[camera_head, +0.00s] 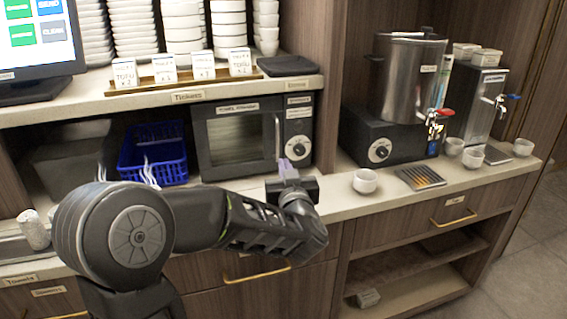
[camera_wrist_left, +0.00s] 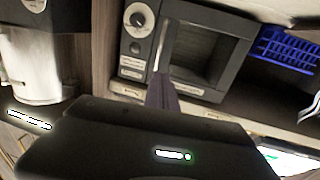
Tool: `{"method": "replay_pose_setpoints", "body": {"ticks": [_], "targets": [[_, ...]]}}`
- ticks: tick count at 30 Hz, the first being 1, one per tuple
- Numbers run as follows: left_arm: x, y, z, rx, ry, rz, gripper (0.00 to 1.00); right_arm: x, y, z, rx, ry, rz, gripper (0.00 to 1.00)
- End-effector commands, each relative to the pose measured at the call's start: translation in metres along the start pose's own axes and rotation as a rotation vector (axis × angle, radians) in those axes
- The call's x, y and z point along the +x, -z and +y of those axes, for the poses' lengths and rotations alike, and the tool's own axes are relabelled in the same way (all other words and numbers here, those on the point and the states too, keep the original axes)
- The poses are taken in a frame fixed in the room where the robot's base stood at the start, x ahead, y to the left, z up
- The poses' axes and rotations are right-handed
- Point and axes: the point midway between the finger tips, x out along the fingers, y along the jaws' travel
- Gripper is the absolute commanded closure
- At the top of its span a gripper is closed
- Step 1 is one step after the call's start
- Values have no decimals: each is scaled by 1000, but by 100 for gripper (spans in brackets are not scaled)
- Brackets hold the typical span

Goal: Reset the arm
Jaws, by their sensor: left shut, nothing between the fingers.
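My left arm comes in from the lower left in the head view and reaches across the front of the counter. My left gripper (camera_head: 286,168) is shut and empty, with its fingers pointing up in front of the right part of the microwave (camera_head: 240,140). In the left wrist view the closed fingers (camera_wrist_left: 162,92) show just below the microwave's handle and control panel (camera_wrist_left: 136,45). I cannot tell whether they touch the microwave. My right gripper is not in view.
A white cup (camera_head: 365,181) and a dark tray (camera_head: 419,178) sit on the counter right of my gripper. A steel urn (camera_head: 407,80) and a second dispenser (camera_head: 487,105) stand behind. A blue basket (camera_head: 153,153) is left of the microwave. Drawers and open shelves lie below.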

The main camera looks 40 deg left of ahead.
Motion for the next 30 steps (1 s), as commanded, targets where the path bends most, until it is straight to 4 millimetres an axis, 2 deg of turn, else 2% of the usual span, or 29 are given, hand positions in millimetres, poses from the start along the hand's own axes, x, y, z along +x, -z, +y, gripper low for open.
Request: {"method": "replay_pose_setpoints", "body": {"ticks": [18,20,22,23,26,29,30], "targets": [[0,0,1,-17,-2,-2,100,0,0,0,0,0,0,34],[0,-3,4,-51,-18,-14,100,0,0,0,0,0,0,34],[-2,-11,20,-105,-81,-43,100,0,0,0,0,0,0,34],[-5,-16,30,-129,-120,-62,100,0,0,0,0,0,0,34],[-18,-54,64,-167,-246,-164,100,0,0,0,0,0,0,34],[-42,-110,100,-173,-366,-310,100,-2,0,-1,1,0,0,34],[-55,-136,112,-170,-412,-379,100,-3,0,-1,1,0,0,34]]}}
